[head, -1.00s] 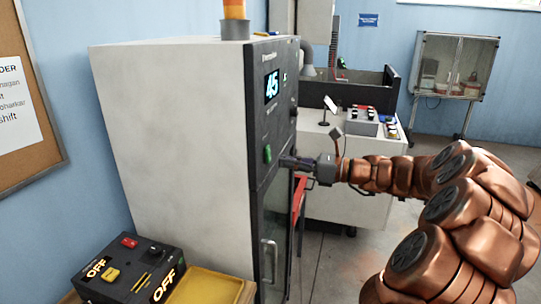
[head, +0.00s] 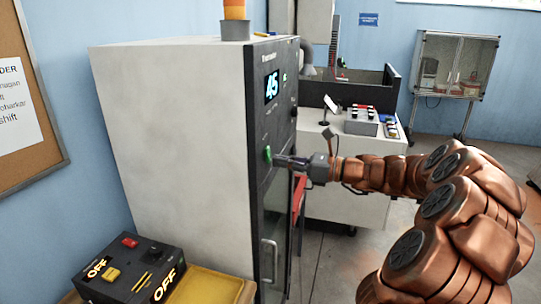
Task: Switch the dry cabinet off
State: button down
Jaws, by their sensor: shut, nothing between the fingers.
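The dry cabinet (head: 175,130) is a tall white box with a dark front panel (head: 262,112) on its right side. Its display (head: 271,87) is lit and reads 45. A green switch (head: 267,155) sits on the panel below the display. My gripper (head: 277,160) is shut and empty, with its fingertips at the green switch. I cannot tell whether they touch it. A door with a metal handle (head: 269,258) is below the switch.
A control box (head: 128,268) with OFF labels and a yellow tray (head: 208,290) stand at lower left. A white bench (head: 345,205) with a button box (head: 374,122) is behind my arm. A glass-door cabinet (head: 455,66) stands at the back right.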

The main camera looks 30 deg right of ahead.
jog(key=shift+w+a, duration=0.4)
jog(key=shift+w, duration=0.05)
dwell(0.3)
jog(key=shift+d, duration=0.1)
jog(key=p+v, duration=0.2)
jog(key=v, duration=0.6)
dwell(0.7)
dwell(0.3)
jog(key=s+a+f+n+g, duration=0.2)
jog(key=a+n+g, duration=0.3)
jog(key=a, duration=0.6)
jog(key=s+a+f+n+g, duration=0.15)
jog(key=a+n+g, duration=0.3)
jog(key=a, duration=0.75)
jog(key=s+a+f+n+g+h, duration=0.3)
jog(key=s+a+f+n+g, duration=0.15)
jog(key=s+a+n, duration=0.5)
jog(key=s+d+f+n+h, duration=0.2)
jog(key=s+n+h, duration=0.1)
jog(key=s, duration=0.2)
jog(key=s+d+f+n+h, duration=0.1)
jog(key=s+d+n+h, duration=0.1)
jog(key=s, duration=0.3)
jog(key=s+d+f+n+g+h, duration=0.1)
jog(key=s+d+f+n+h, duration=0.1)
jog(key=s, duration=0.4)
jog(key=shift+d+f+n+h, duration=0.3)
jog(key=shift+d+n+h, duration=0.25)
jog(key=shift+n+h, duration=0.35)
